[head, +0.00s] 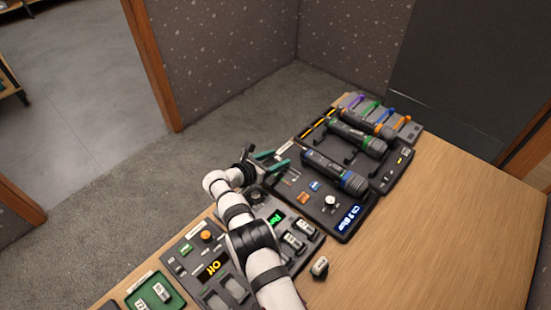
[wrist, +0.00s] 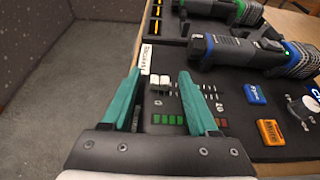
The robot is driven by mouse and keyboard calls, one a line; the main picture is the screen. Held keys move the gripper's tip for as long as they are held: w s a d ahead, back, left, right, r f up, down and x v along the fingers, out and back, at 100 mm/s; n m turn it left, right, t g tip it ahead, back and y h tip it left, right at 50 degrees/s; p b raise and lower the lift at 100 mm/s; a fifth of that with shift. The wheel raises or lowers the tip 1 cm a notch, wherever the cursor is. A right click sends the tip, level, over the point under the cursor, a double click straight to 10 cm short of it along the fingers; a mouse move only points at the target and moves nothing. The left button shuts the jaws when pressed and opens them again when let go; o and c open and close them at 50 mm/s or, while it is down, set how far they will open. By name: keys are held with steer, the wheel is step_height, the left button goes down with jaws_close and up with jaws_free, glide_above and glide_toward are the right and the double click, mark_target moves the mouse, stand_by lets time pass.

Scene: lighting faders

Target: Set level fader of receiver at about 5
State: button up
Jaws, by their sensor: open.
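The receiver is a dark panel (head: 306,204) with a white label (wrist: 147,59), whose lettering looks like "RECEIVER" in the wrist view. White caps (wrist: 160,81), which appear to belong to the faders, sit near the label on its left part. A row of green and red lights (wrist: 169,119) lies nearer my wrist. My gripper (wrist: 160,76) has teal fingers, open and empty, one on each side of the white caps in the picture. I cannot tell how high they are above the panel. In the head view my gripper (head: 285,157) is at the panel's left edge.
Microphones with blue (head: 337,173) and green (head: 357,138) bands lie on the receiver side. A blue button (wrist: 254,94), an orange button (wrist: 270,132) and a white knob (head: 330,201) are to the right. A loose labelled block (head: 320,267) lies on the wooden table (head: 420,240), whose right side is clear.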

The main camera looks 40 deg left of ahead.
jaws_close()
stand_by(1.4)
